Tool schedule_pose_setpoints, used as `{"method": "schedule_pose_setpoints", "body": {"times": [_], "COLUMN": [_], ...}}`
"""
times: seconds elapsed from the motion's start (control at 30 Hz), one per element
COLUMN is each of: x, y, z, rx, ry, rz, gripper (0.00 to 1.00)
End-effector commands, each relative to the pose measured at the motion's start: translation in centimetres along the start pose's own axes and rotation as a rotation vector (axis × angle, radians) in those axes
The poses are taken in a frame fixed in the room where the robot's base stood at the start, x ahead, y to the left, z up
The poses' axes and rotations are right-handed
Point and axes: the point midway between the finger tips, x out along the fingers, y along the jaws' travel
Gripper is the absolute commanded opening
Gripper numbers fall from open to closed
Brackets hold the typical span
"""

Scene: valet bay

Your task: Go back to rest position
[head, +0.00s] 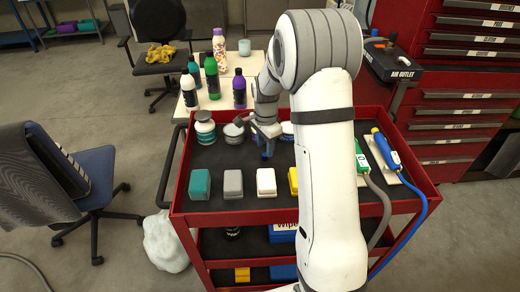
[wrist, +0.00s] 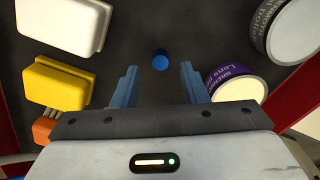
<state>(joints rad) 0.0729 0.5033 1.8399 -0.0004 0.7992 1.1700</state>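My gripper (head: 266,146) hangs low over the dark top of the red cart (head: 240,212), between the row of blocks and the tins. In the wrist view its two blue-grey fingers (wrist: 158,82) are spread wide apart. A small round blue thing (wrist: 160,60) shows beyond the fingertips, between their lines, and nothing touches it. My arm reaches across the right half of the cart and hides part of its top.
Teal (head: 200,184), grey (head: 232,184), white (head: 266,182) and yellow (head: 294,181) blocks line the cart's front. Tins (head: 205,129) stand behind. Green (head: 361,160) and blue (head: 386,152) hose-fed tools lie right. Bottles (head: 239,92) crowd the table behind; a chair (head: 95,175) stands left.

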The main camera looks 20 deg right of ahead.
Motion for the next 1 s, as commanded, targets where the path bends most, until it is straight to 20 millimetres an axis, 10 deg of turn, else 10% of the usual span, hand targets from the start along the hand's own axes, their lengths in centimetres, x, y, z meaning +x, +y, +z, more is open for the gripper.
{"method": "schedule_pose_setpoints", "body": {"times": [0.57,1.0], "x": [-6.2,-15.3], "y": [0.1,11.5], "z": [0.1,6.3], "rx": [-0.022,-0.604], "ry": [0.003,0.073], "rz": [-0.006,-0.091], "gripper": [0.40,0.40]}}
